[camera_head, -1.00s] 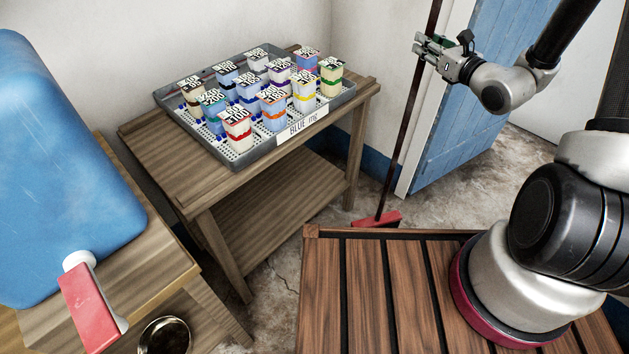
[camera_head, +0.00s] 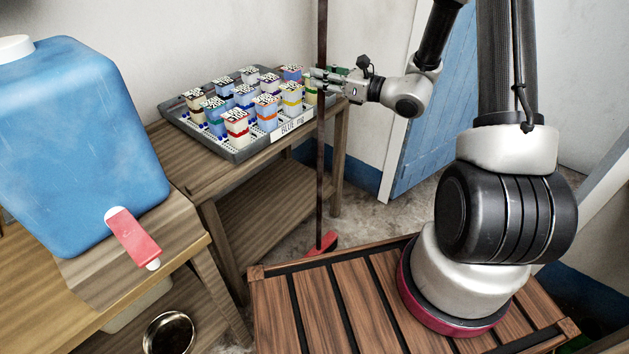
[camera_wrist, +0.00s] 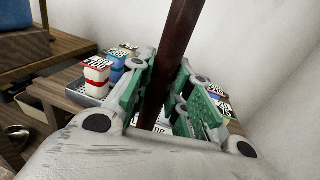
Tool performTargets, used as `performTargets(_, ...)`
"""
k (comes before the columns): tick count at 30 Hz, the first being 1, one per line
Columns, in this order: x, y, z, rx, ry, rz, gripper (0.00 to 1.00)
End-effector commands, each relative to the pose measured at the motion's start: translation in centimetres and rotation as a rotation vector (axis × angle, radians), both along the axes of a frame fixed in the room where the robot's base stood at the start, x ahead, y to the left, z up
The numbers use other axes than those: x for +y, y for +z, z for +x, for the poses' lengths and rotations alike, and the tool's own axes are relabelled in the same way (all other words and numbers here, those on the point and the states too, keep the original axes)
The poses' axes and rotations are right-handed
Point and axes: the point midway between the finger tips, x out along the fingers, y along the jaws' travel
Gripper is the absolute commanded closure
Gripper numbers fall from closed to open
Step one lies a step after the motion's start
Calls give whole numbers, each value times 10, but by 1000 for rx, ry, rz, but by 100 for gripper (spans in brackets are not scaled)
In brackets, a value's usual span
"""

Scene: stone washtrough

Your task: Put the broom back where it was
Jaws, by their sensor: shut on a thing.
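The broom (camera_head: 320,180) has a long dark handle and a red head (camera_head: 323,244) low down near the floor. It stands close to upright in the head view, in front of the wooden table's right end. My gripper (camera_head: 322,80) is shut on the handle at its upper part. In the wrist view the dark handle (camera_wrist: 172,65) runs between my green-padded fingers (camera_wrist: 155,95). The top of the handle is out of frame. Whether the red head touches the floor I cannot tell.
A grey tray (camera_head: 240,156) of several labelled containers stands on the wooden table (camera_head: 200,172), close behind the handle. A blue door (camera_head: 436,130) is at the right. A blue water container (camera_head: 80,150) with a red tap (camera_head: 133,238) is at the left. Some floor shows between.

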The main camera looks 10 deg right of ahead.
Motion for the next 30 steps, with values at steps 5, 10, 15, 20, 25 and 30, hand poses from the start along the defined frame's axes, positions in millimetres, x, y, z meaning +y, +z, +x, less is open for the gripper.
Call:
performTargets(5, 0, -23, -1, 3, 3, 3, 100)
performTargets(10, 0, -50, 0, 1, 2, 1, 100)
performTargets(15, 0, -66, 0, 1, 2, 2, 100)
performTargets(20, 0, -91, 0, 1, 2, 1, 100)
performTargets(25, 0, -100, 0, -3, 2, 2, 100)
performTargets(30, 0, -100, 0, -2, 2, 1, 100)
